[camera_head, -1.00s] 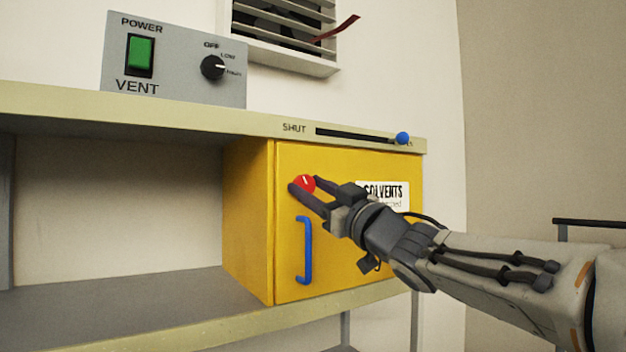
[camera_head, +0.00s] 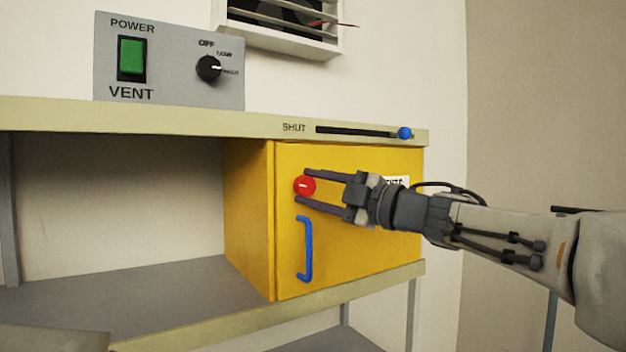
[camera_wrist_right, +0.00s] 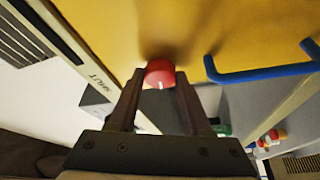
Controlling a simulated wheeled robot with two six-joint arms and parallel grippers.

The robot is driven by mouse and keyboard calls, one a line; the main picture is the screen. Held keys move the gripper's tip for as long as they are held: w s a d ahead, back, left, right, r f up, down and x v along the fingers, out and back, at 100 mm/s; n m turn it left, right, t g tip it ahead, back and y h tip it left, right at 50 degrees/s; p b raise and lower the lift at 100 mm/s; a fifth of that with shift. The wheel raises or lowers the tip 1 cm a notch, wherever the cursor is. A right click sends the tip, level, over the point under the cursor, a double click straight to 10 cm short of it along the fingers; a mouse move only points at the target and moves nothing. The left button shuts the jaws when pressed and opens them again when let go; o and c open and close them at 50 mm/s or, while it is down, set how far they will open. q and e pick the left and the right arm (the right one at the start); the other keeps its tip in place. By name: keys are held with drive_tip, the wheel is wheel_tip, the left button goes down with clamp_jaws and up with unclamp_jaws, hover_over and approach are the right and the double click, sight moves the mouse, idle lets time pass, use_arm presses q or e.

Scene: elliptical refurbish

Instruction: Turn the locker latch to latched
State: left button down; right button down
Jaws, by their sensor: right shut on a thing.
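The yellow locker (camera_head: 350,240) stands on the shelf with its door closed. Its latch is a red round knob (camera_head: 304,186) with a white mark, near the upper left of the door. The white mark lies about level in the head view. My right gripper (camera_head: 305,186) is shut on the knob, one finger above and one below it. In the right wrist view the red knob (camera_wrist_right: 160,73) sits between the tips of both fingers. A blue handle (camera_head: 306,250) is on the door below the knob. My left gripper is not in view.
A slider with a blue end knob (camera_head: 405,133) runs along the shelf edge above the door, at the end away from SHUT. A grey vent control box (camera_head: 170,60) stands on top. The shelf left of the locker is empty.

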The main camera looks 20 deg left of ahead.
drive_tip(key=shift+n+g+h+p, duration=0.3)
drive_tip(key=shift+n+p, duration=0.15)
drive_tip(key=shift+n, duration=0.55)
drive_tip(key=shift+c, duration=1.7)
unclamp_jaws()
drive_tip(key=b+v, duration=0.5)
drive_tip(key=v, duration=0.5)
drive_tip(key=shift+d, duration=0.25)
